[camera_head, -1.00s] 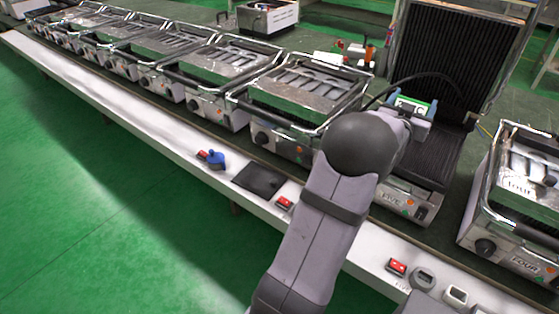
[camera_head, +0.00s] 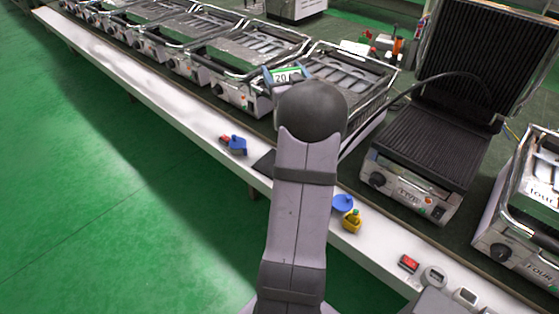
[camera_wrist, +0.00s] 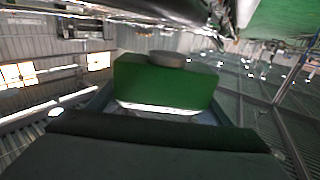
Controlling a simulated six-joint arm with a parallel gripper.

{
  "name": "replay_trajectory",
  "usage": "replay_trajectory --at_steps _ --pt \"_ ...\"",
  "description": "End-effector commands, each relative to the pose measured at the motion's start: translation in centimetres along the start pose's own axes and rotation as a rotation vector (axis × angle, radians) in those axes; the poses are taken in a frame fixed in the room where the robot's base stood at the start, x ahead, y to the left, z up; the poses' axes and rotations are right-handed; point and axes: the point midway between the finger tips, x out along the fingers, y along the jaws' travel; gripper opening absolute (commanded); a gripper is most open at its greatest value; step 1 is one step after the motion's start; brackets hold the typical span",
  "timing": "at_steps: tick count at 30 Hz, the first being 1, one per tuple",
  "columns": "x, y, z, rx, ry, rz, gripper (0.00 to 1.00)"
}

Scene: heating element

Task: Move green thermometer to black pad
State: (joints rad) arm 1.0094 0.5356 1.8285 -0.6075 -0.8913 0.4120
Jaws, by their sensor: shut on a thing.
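The green thermometer (camera_head: 289,74) has a white display that seems to read 20. In the wrist view the thermometer (camera_wrist: 150,85) fills the middle as a green block with a grey round part on top, between the fingers. The black pad (camera_head: 264,163) lies on the white ledge, below the held thermometer in the picture. My arm hides much of the pad.
A blue knob with a red switch (camera_head: 233,145) is left of the pad. A blue part (camera_head: 343,203) and a yellow part (camera_head: 352,223) are to its right. Grills line the table behind; the open grill (camera_head: 432,145) has its lid raised at right.

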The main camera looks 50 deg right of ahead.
Motion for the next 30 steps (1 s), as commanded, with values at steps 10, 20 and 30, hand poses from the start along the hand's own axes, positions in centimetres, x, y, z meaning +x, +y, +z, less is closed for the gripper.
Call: replay_trajectory --at_steps 10,20,30 --pt "1.8 -12.9 4.6 0.002 -0.001 -0.23 0.42" --pt "3.0 -14.3 11.3 0.001 0.001 -0.136 0.42" --pt "3.9 -10.2 17.4 0.0 0.002 0.148 0.42"
